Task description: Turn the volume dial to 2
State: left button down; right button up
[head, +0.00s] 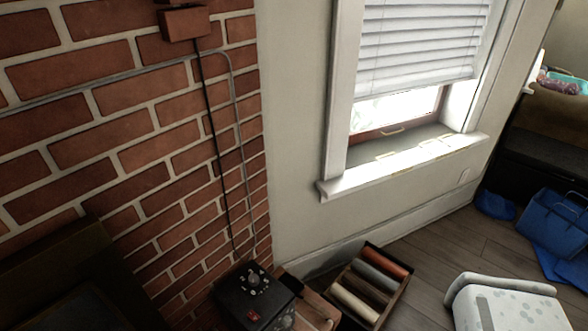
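A black box (240,308) stands at the bottom centre, beside the brick wall. On its top is a round dial (254,281) ringed by small white marks. The marks are too small to read, so I cannot tell which number the dial points to. A small red part (253,317) shows on the side of the box facing me. A pale round part (288,319) is at its lower right, near the picture's bottom edge. Neither of my grippers is in view, and nothing is touching the dial.
A dark crate (403,290) of rolled items stands right of the box. A white padded piece (510,307) fills the lower right. A cable (220,165) runs down the brick wall (130,155). Blue bags (556,222) lie far right. Wooden floor (430,255) is clear below the window.

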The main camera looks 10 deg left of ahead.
aim_at(254, 279)
jog(key=u, duration=3.6)
jog(key=k, duration=0.8)
jog(key=z, duration=1.45)
jog(key=i, duration=0.5)
jog(key=z, duration=0.05)
